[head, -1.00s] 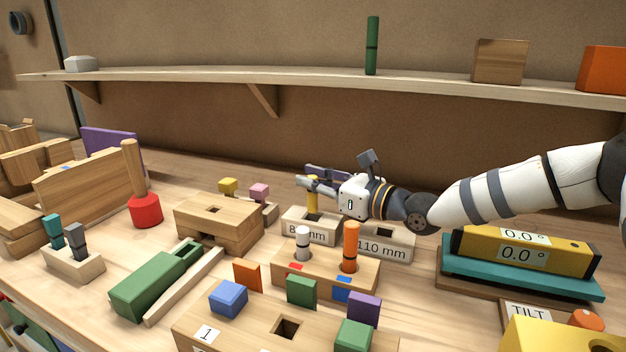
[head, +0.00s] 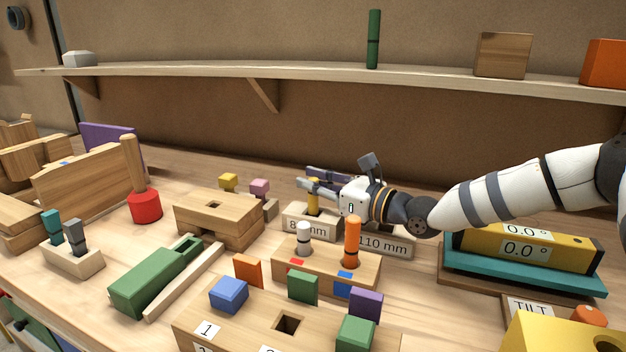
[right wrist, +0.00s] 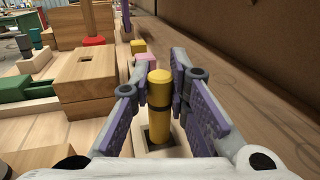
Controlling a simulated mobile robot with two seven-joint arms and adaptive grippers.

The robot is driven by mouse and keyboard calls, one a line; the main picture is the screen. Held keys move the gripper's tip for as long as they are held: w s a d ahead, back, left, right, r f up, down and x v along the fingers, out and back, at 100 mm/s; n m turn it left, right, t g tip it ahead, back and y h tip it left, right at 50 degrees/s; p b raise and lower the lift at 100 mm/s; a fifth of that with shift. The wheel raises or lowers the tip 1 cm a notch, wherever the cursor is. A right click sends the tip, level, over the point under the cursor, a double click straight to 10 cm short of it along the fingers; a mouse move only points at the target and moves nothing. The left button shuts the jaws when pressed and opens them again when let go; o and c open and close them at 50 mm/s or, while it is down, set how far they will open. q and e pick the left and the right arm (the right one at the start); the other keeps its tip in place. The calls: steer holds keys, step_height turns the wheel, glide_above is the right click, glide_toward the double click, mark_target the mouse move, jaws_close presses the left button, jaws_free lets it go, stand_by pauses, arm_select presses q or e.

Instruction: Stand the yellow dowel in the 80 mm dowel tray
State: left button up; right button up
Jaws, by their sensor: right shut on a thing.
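The yellow dowel (head: 313,194) stands upright over the 80 mm dowel tray (head: 320,233), a pale wooden block whose label is partly hidden. In the right wrist view the dowel (right wrist: 159,105) has a dark band, and its lower end is in the tray's dark square hole. I cannot tell how deep it sits. My right gripper (head: 312,183) is shut on the dowel, with a purple-padded finger on each side in the right wrist view (right wrist: 160,92). My left gripper is not in view.
The 110 mm tray (head: 385,246) stands just right, partly under my right gripper. A wooden block with a white and an orange peg (head: 352,240) stands in front. A stacked wooden block (head: 218,215) is to the left. The shelf (head: 330,72) runs above.

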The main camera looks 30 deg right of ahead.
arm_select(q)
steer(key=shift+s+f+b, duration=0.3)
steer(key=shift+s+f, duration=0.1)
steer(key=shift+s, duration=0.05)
arm_select(e)
steer(key=shift+f, duration=1.2)
steer(key=shift+r, duration=0.1)
steer(key=shift+r+p, duration=0.65)
steer(key=shift+r, duration=0.95)
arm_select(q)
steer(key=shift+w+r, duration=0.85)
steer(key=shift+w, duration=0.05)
arm_select(e)
steer(key=shift+f, duration=0.1)
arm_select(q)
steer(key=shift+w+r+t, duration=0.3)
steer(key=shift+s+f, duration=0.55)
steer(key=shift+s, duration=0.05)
arm_select(e)
steer(key=shift+f, duration=1.65)
steer(key=o, duration=0.9)
